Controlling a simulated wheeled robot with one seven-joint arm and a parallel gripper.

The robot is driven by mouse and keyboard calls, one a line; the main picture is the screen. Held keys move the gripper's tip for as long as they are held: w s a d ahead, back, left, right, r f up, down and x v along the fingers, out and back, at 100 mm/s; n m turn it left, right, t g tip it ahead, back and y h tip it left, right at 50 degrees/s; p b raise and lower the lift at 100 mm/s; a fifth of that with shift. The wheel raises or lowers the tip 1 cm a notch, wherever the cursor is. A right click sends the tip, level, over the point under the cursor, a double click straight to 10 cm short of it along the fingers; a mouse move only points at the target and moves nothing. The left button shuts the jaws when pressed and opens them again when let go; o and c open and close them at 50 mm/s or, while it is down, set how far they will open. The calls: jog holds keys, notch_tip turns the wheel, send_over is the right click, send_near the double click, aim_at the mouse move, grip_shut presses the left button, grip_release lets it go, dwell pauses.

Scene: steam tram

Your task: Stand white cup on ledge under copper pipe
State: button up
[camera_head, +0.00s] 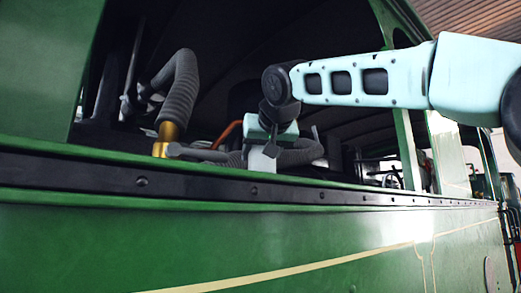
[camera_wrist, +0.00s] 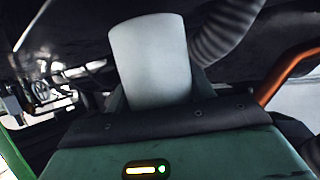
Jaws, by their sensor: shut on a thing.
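The white cup (camera_wrist: 152,62) shows in the wrist view, in front of my gripper (camera_wrist: 158,98), which is shut on it. The gripper's dark front edge hides the cup's lower end. In the head view, my gripper (camera_head: 268,150) points down inside the cab opening, with the pale cup (camera_head: 262,160) below it, just above the green sill. A copper pipe (camera_head: 228,133) lies just left of the gripper in the head view. It also shows at the right of the wrist view (camera_wrist: 288,74). I cannot tell which surface is the ledge under it.
The green sill (camera_head: 110,154) and dark riveted strip (camera_head: 140,181) run across the front of the opening. A grey ribbed hose (camera_head: 182,88) with a brass fitting (camera_head: 166,137) stands left. Grey pipework lies around the gripper. A green window post (camera_head: 407,150) stands right.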

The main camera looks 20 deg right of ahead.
jog(key=shift+w+f, duration=0.25)
jog(key=shift+f, duration=0.05)
jog(key=shift+s+f, duration=0.2)
jog(key=shift+f, duration=0.4)
jog(key=o, duration=1)
jog(key=shift+r, duration=0.1)
jog(key=shift+r, duration=0.2)
jog(key=b+v, duration=0.4)
jog(key=v, duration=0.8)
jog(key=shift+f+b, duration=0.15)
jog(key=shift+b, duration=0.2)
